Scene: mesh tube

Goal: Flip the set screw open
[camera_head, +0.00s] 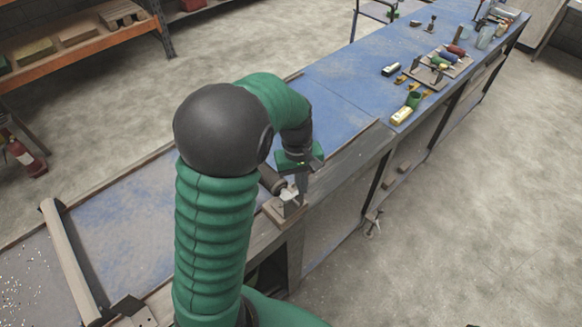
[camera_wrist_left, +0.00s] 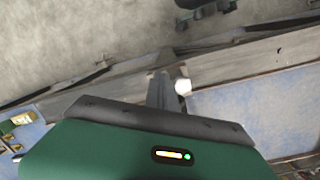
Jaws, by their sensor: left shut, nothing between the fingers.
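My left gripper (camera_head: 301,186) reaches down at the front edge of the blue bench. It is shut with nothing between its fingers. Its fingers also show in the left wrist view (camera_wrist_left: 158,90). A small metal fixture (camera_head: 285,203) with a pale block sits right beside and below the fingertips, partly hidden by them. In the wrist view a whitish part (camera_wrist_left: 183,87) is close beside the fingers; I cannot tell if they touch. The set screw itself is too small to make out, so its position is unclear. My right gripper is not in view.
The long blue bench (camera_head: 335,85) runs to the back right. A long tube (camera_head: 70,262) lies at the left. A yellow-labelled item (camera_head: 401,115), a black-and-white item (camera_head: 391,69) and a tray of rollers stand farther along. The bench between is mostly clear.

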